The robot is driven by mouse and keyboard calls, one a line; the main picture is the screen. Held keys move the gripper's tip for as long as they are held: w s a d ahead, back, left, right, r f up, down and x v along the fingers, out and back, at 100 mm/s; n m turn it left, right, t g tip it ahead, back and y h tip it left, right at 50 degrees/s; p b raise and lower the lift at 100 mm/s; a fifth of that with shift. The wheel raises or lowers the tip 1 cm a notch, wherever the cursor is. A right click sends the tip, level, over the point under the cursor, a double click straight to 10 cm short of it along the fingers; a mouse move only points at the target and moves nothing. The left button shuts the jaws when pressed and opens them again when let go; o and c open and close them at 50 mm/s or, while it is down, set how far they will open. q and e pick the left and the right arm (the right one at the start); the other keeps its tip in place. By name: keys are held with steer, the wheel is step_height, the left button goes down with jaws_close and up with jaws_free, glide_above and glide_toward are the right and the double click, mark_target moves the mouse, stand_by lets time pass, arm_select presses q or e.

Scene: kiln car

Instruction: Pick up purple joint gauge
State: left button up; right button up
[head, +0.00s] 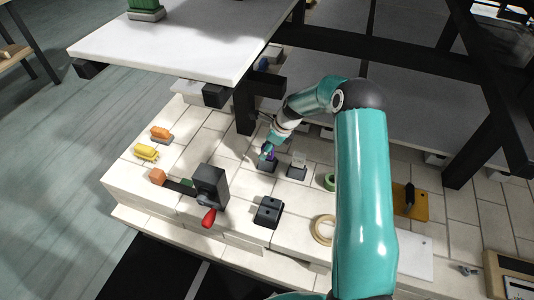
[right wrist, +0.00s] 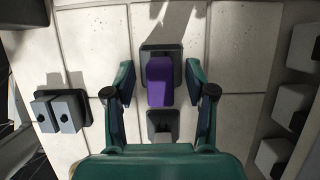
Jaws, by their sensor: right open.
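The purple joint gauge (right wrist: 159,84) stands in a dark holder (right wrist: 176,52) on the pale brick deck. In the right wrist view it sits between the two fingers of my right gripper (right wrist: 160,92), with a visible gap on both sides. My right gripper is open. In the head view the right gripper (head: 267,150) reaches down over the gauge (head: 270,155) and hides part of it; the dark holder (head: 266,167) shows just below. My left gripper is not in view.
A grey holder (head: 297,172) with a pale piece stands just right of the gauge. A dark two-hole block (head: 268,212), a dark device with a red handle (head: 208,218) and a tape ring (head: 323,230) lie nearer. A white shelf (head: 180,48) overhangs the back left.

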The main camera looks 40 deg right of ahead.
steer(key=shift+x, duration=1.05)
jaws_close()
steer(key=shift+d, duration=0.1)
steer(key=shift+r, duration=0.1)
